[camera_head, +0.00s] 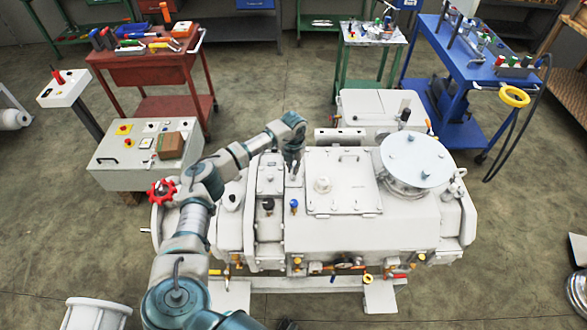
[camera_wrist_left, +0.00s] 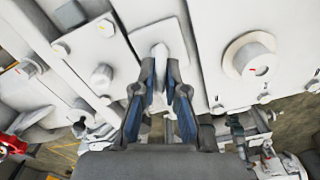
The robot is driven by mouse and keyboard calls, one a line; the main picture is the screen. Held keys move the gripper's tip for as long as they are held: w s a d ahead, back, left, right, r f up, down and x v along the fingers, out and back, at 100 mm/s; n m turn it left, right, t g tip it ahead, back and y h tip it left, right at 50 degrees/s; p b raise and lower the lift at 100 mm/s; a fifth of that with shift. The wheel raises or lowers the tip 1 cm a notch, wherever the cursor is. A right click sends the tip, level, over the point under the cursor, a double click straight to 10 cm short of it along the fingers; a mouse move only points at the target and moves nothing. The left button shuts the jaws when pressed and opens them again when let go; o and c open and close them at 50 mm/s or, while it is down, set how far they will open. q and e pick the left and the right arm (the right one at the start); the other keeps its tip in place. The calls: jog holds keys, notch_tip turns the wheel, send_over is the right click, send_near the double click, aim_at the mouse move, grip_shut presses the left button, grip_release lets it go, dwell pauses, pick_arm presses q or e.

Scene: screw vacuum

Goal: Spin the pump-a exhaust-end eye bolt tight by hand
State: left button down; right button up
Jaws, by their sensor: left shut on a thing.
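The white vacuum pump (camera_head: 350,232) stands in the middle of the head view, with a round silver flange plate (camera_head: 415,160) on its right end. My left arm reaches over the pump's left end. My left gripper (camera_head: 293,172) points down at the pump's top there. In the left wrist view my left gripper (camera_wrist_left: 160,82) has its two blue-padded fingers close together on a pale eye bolt (camera_wrist_left: 159,55), which is mostly hidden between them. Whether the bolt's base touches the pump top cannot be made out. My right gripper is not in view.
A red handwheel (camera_head: 162,191) sits left of the pump beside my arm. A grey control box (camera_head: 145,155) stands on the floor behind it. A red cart (camera_head: 150,75), a green table (camera_head: 372,35) and a blue cart (camera_head: 480,65) stand behind, with open floor between.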

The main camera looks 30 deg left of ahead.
pick_arm(q)
jog(key=m, duration=0.2)
jog(key=m+b, duration=0.1)
jog(key=m, duration=0.1)
jog(key=shift+w+r+m, duration=0.2)
jog(key=shift+m, duration=0.1)
jog(key=m+b, duration=0.1)
jog(key=m, duration=0.6)
jog(key=shift+m, duration=0.6)
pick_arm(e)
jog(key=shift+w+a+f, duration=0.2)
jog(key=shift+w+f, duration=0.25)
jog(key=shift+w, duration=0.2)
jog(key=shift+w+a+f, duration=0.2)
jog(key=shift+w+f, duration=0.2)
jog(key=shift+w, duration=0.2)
pick_arm(q)
jog(key=shift+r, duration=0.1)
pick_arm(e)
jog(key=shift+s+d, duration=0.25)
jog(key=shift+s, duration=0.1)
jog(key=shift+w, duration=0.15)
